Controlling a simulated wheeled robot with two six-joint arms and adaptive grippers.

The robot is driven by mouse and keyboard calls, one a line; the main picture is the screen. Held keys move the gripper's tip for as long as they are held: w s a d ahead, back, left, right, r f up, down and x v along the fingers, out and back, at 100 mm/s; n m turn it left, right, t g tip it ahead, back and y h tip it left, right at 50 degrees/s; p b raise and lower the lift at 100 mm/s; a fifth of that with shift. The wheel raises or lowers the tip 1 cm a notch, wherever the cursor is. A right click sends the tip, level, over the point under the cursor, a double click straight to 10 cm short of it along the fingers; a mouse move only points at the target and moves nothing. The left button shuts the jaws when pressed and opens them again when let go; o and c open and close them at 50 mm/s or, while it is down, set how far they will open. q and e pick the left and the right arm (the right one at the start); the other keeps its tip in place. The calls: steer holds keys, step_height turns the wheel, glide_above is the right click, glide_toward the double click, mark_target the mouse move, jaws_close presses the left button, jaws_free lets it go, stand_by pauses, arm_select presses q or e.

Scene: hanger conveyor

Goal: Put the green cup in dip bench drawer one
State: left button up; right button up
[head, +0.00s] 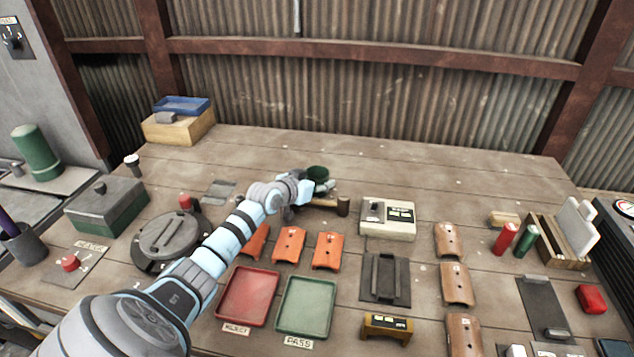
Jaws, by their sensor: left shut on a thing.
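The green cup (317,174) is at the middle of the head view, over the wooden bench. My left gripper (307,187) is shut on the cup, which looks upright. The gripper's fingers are small and partly hidden by the wrist. I cannot tell whether the cup touches the bench top. My right gripper is not in view. No drawer that I can make out as dip bench drawer one shows in this view.
A hammer (343,206) lies just right of the gripper. Orange curved pieces (289,244), a red tray (248,296) and a green tray (306,307) lie nearer. The bench's back strip is mostly clear.

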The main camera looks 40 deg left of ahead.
arm_select(q)
steer(key=o, duration=0.8)
steer(key=shift+f, duration=0.1)
steer(key=o, duration=0.3)
steer(key=shift+o, duration=0.2)
